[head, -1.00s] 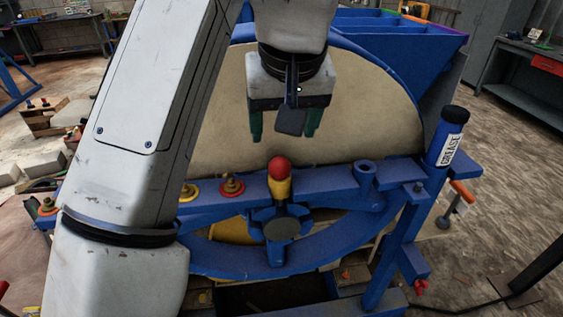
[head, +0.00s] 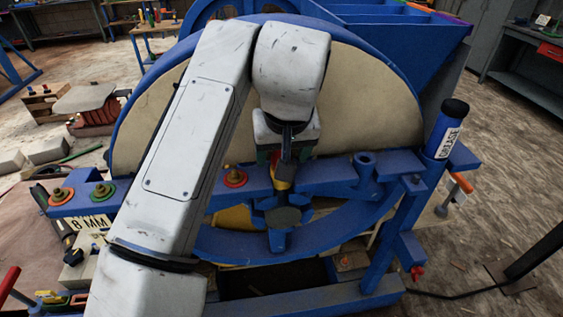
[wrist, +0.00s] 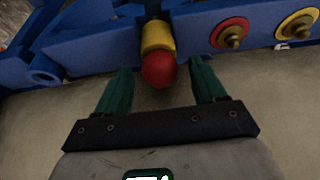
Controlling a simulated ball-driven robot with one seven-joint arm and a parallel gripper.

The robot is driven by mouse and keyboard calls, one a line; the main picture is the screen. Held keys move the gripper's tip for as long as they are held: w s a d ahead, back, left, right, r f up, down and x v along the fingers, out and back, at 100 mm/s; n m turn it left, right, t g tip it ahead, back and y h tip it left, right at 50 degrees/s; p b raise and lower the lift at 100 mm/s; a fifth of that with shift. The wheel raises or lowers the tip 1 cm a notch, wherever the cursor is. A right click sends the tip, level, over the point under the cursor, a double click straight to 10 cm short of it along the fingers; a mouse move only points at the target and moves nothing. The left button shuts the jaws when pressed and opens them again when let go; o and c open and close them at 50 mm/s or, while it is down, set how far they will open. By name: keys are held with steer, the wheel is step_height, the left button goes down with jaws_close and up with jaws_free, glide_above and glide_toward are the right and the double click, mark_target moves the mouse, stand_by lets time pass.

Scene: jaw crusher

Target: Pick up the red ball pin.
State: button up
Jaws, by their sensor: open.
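The ball pin has a round red head (wrist: 159,70) on a yellow collar (wrist: 157,36), seated in the blue frame at the top of a spoked hub. In the wrist view the red ball lies between the two green fingers of my gripper (wrist: 161,78), with a gap on both sides. The fingers are open and hold nothing. In the head view my gripper (head: 283,157) is right above the pin, and the wrist hides most of the red ball. Part of the yellow collar (head: 281,186) shows below it.
The blue frame bar (head: 330,172) crosses in front of a tan disc (head: 370,110). Pins with a red washer (wrist: 229,33) and a yellow washer (wrist: 296,23) stand along the bar. A blue grease tube (head: 446,128) stands at right.

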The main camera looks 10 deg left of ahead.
steer(key=shift+c, duration=0.5)
steer(key=c, duration=1.1)
steer(key=shift+r, duration=0.1)
steer(key=shift+c, duration=0.2)
